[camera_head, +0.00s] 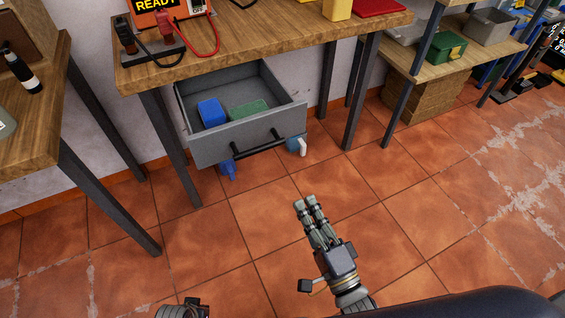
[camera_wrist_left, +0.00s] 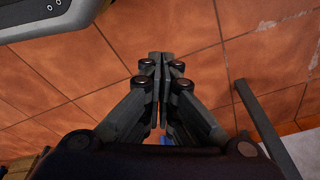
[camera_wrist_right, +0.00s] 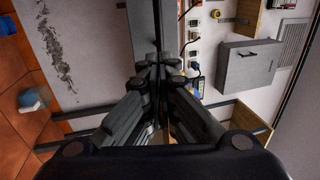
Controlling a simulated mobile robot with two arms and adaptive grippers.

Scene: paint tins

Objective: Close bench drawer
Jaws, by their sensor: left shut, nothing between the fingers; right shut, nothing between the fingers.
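The grey bench drawer (camera_head: 238,145) is pulled open under the wooden bench (camera_head: 260,45). Its dark bar handle (camera_head: 258,146) is on the front panel. A blue box (camera_head: 212,112) and a green box (camera_head: 249,110) lie inside. My right gripper (camera_head: 306,199) is shut and empty, in front of and below the drawer front, apart from the handle. Its closed fingers also show in the right wrist view (camera_wrist_right: 160,58). My left gripper (camera_wrist_left: 160,58) is shut and empty in the left wrist view; in the head view only part of that arm shows at the bottom edge.
A blue item (camera_head: 228,169) and a blue-and-white item (camera_head: 297,145) show below the drawer front. Dark bench legs (camera_head: 171,147) stand on both sides. A second table (camera_head: 35,110) is at the left, and shelving (camera_head: 470,55) at the right. The tiled floor in front is clear.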

